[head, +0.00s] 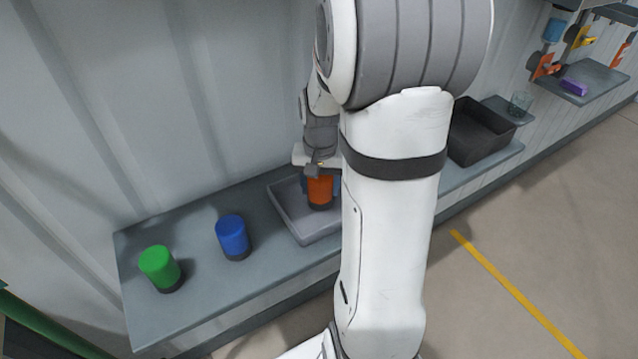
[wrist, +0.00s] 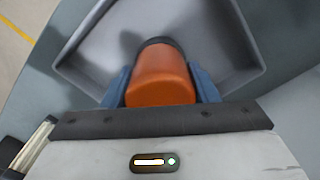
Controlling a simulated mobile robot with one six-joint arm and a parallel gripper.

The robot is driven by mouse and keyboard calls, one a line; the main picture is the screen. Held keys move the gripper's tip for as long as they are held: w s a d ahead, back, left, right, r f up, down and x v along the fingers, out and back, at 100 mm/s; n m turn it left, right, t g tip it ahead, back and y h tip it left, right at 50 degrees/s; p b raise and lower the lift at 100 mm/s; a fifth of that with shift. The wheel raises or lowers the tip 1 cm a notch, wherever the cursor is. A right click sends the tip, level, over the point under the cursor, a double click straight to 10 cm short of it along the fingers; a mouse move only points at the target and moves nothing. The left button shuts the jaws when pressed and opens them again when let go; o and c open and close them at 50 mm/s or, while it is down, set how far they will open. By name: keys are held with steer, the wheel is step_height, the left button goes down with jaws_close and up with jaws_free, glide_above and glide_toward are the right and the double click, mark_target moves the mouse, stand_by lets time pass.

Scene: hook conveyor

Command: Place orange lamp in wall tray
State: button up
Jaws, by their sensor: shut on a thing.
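The orange lamp (head: 320,191) has an orange cap and a dark base. It is upright over the grey wall tray (head: 288,220), inside its outline in the head view. In the wrist view the orange lamp (wrist: 160,82) sits between two blue fingers, with the tray (wrist: 90,62) around and below it. My gripper (head: 318,178) is shut on the lamp; it also shows in the wrist view (wrist: 160,90). I cannot tell whether the lamp's base touches the tray floor. My arm hides the tray's right part in the head view.
A blue lamp (head: 233,237) and a green lamp (head: 160,268) stand on the shelf (head: 190,308) left of the tray. A black bin (head: 482,135) and a clear glass (head: 519,104) stand farther right. A purple block (head: 574,88) lies on another shelf.

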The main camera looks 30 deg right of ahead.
steer(key=shift+f, duration=0.2)
steer(key=o, duration=1.1)
steer(key=shift+r, duration=0.1)
step_height(320, 180, up, 12)
steer(key=shift+f+b, duration=0.15)
steer(key=shift+b, duration=0.15)
steer(key=shift+s+a+r, duration=0.1)
steer(key=shift+r, duration=0.15)
steer(key=s+a+n+t, duration=0.1)
steer(key=s+a+n, duration=0.1)
steer(key=s+a, duration=0.2)
steer(key=s+a+n+t, duration=0.1)
steer(key=s+a+n, duration=0.1)
steer(key=s+a, duration=0.2)
steer(key=s+a+f+n+t, duration=0.1)
steer(key=s+a+n, duration=0.1)
steer(key=s+a, duration=0.2)
steer(key=shift+s+a+n, duration=0.1)
steer(key=shift+s+n, duration=0.05)
steer(key=shift+n, duration=0.25)
